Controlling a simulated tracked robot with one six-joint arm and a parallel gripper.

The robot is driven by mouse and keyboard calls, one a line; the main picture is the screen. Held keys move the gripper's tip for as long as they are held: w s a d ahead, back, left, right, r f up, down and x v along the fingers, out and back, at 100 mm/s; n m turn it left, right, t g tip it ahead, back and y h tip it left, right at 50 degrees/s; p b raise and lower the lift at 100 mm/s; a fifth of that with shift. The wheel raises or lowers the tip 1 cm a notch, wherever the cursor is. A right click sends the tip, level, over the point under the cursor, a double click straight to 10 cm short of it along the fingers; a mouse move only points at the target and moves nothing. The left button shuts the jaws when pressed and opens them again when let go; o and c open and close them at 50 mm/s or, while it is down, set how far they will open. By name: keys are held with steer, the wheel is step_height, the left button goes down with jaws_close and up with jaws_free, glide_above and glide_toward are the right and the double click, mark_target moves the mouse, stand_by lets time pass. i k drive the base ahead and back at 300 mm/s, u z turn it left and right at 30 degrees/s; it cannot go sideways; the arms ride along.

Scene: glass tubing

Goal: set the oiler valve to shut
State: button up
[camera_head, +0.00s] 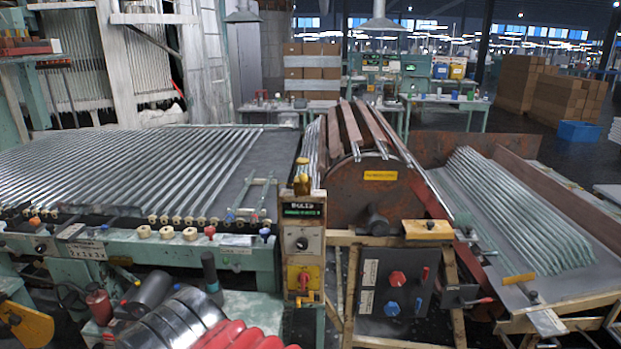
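No part is plainly marked as the oiler valve, so I cannot tell which it is or how it is set. A narrow control post (303,245) stands at centre, with small yellow fittings (302,180) on top and a dark sign with green lettering (302,210) below them. Lower on the post are a dark round knob (302,243) and a red knob on a yellow plate (304,280). A small orange-yellow piece (308,297) sits just under that plate.
A dark panel (392,290) with red and blue knobs stands right of the post. A rusty drum (375,190) is behind it. Glass tubes lie on the left table (232,245) and right tray (590,280).

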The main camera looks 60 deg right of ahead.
mark_target(303, 179)
steer(key=u, duration=0.05)
steer(key=i, duration=1)
steer(key=z, duration=0.05)
